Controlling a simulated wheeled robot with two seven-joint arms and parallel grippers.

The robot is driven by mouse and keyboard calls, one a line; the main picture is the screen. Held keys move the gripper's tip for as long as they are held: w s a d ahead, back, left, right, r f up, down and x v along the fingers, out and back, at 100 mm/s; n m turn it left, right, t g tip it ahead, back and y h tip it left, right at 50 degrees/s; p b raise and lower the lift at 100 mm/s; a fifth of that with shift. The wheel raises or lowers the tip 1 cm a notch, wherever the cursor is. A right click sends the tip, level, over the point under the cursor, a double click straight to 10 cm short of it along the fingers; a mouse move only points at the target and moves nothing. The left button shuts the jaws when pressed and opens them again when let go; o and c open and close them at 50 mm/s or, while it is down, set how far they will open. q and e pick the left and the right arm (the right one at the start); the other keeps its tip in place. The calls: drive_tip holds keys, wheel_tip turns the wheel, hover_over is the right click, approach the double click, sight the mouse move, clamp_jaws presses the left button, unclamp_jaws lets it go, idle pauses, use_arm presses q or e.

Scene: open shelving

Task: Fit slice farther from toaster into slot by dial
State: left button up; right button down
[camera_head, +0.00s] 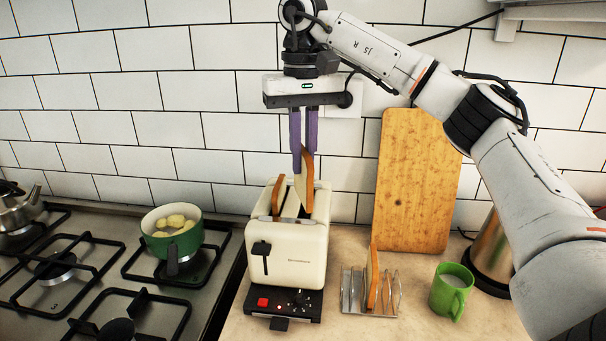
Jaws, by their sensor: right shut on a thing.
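My right gripper (303,150) is above the toaster, pointing down, with its purple fingers shut on a slice of bread (306,185). The slice hangs upright, slightly tilted, over the right-hand slot (302,211), on the dial's side. Its lower edge is at the slot mouth; I cannot tell how far it is inside. The cream toaster (285,253) has a black dial (300,297) at the right of its base front. Another slice (277,194) stands in the left-hand slot. One more slice (372,278) stands in the wire rack (347,294). My left gripper is out of view.
A green mug (448,292) stands right of the rack, with a metal container (492,255) behind it. A wooden board (414,185) leans on the tiled wall. The gas hob (60,275) with a green pot (159,241) is on the left.

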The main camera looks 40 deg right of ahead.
sight(303, 176)
drive_tip(key=shift+f, duration=1.75)
drive_tip(key=shift+f, duration=0.35)
drive_tip(key=c, duration=1.8)
unclamp_jaws()
drive_tip(key=shift+c, duration=0.2)
wheel_tip(303, 176, up, 13)
drive_tip(key=shift+f, duration=0.1)
